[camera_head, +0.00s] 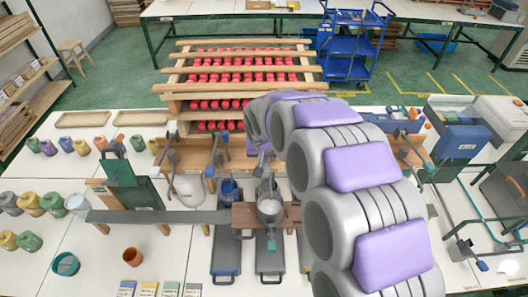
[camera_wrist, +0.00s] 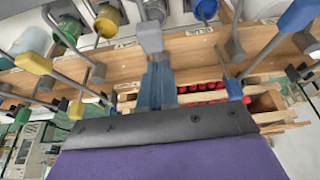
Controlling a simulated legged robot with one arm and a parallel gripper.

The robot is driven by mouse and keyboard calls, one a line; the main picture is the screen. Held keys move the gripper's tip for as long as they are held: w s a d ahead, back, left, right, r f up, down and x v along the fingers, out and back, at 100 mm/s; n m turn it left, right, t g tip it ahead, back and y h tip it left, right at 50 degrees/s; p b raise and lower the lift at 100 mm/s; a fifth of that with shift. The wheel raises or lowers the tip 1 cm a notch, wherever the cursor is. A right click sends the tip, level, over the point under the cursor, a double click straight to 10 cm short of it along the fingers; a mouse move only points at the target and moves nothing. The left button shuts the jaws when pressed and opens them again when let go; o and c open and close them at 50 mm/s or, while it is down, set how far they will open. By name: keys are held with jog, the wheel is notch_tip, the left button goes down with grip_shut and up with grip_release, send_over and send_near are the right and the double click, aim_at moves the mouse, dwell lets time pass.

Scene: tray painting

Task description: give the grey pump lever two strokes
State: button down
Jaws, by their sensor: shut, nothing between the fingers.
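The grey pump lever shows its grey end block (camera_wrist: 150,38) in the wrist view, straight ahead of my fingers. My gripper (camera_wrist: 156,62) is shut with nothing between its fingers, and its tips overlap the near side of the block. I cannot tell whether they touch it. In the head view my gripper (camera_head: 263,170) is at the pump row, partly hidden by my arm. A pale cup (camera_head: 270,207) stands just in front of it on a wooden stand (camera_head: 242,217).
Other pump levers stand close on both sides, with a yellow end (camera_wrist: 33,62) and a blue end (camera_wrist: 235,90). A blue pot (camera_head: 228,190) is left of the cup.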

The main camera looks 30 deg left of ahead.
aim_at(266, 169)
jog(key=shift+d+r, duration=0.1)
jog(key=shift+d, duration=0.3)
jog(key=shift+d+f, duration=0.2)
jog(key=shift+f, duration=0.15)
jog(key=shift+a+f+b, duration=0.25)
jog(key=shift+f+b, duration=0.05)
jog(key=shift+f, duration=0.45)
jog(key=shift+a+f+b, duration=0.2)
jog(key=shift+f+b, duration=0.1)
jog(key=shift+f, duration=0.45)
jog(key=shift+d+f+b, duration=0.15)
jog(key=shift+f+b, duration=0.1)
jog(key=shift+f, duration=0.4)
jog(key=shift+d+f+b, duration=0.15)
jog(key=shift+f+b, duration=0.05)
jog(key=shift+f, duration=0.4)
jog(key=shift+f+b, duration=0.65)
jog(key=shift+f, duration=1.45)
jog(key=shift+a+r+p, duration=0.1)
jog(key=shift+r+p, duration=1.2)
jog(key=shift+r, duration=3.95)
jog(key=shift+f, duration=0.15)
